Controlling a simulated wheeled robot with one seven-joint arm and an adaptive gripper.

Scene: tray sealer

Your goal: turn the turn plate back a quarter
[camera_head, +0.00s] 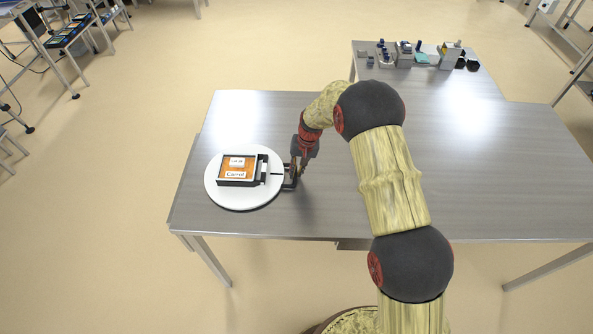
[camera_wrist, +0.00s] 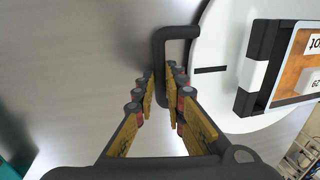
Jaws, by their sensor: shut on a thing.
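The turn plate (camera_head: 246,201) is a round white disc lying on the table at the left in the head view. In the wrist view its edge (camera_wrist: 214,105) shows at the right, with a short black line on it. A black handle (camera_wrist: 158,36) stands out from its rim. My gripper (camera_head: 294,176) is at the right side of the plate. In the wrist view, my gripper (camera_wrist: 162,72) is shut on the handle's bar. A black-framed tray (camera_head: 237,183) with orange contents and white labels, one reading "Carrot", sits on the plate.
The grey table (camera_head: 330,205) is bare to the right of my arm and behind the plate. Small blue, grey and teal items (camera_head: 404,56) stand on a farther table at the back right. The plate lies near the table's left edge.

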